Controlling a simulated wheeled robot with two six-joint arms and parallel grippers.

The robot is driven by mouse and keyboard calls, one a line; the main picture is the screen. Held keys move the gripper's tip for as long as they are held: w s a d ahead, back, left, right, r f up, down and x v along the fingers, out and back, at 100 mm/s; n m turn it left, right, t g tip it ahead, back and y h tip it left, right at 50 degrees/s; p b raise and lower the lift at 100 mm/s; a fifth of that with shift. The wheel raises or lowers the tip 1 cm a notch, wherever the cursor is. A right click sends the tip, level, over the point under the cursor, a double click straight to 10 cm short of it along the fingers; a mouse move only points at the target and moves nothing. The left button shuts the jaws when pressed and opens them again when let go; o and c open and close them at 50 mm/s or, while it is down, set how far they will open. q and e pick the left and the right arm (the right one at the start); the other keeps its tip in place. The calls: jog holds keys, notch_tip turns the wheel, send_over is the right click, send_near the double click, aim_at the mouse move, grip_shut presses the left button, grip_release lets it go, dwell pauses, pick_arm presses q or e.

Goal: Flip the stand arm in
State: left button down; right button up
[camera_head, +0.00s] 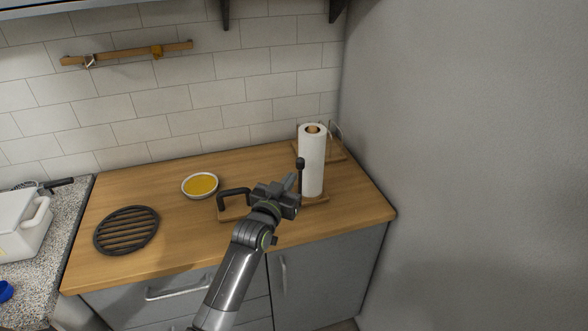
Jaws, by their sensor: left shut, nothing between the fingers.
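A white paper towel roll (312,165) stands upright on a wooden base (318,199) at the right of the counter. A dark upright piece with a round knob (300,163) shows just left of the roll. A black bent bar (234,193) rises over a wooden board at the left of my gripper. I cannot tell which dark piece is the stand arm. My left gripper (290,182) is shut and empty, just left of the roll's lower part. It hides part of the wood and the lower end of the knobbed piece. My right gripper is out of view.
A bowl of yellow food (200,186) and a round black grate (127,231) lie on the wooden counter (165,262) to the left. A wooden rack (332,150) stands behind the roll. A grey wall (470,180) closes the right side. The front right counter is clear.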

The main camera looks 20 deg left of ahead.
aim_at(299, 166)
pick_arm(q)
jog(key=shift+w+p, duration=0.5)
jog(key=shift+w, duration=1.05)
jog(key=shift+w+d, duration=0.15)
jog(key=shift+w, duration=0.05)
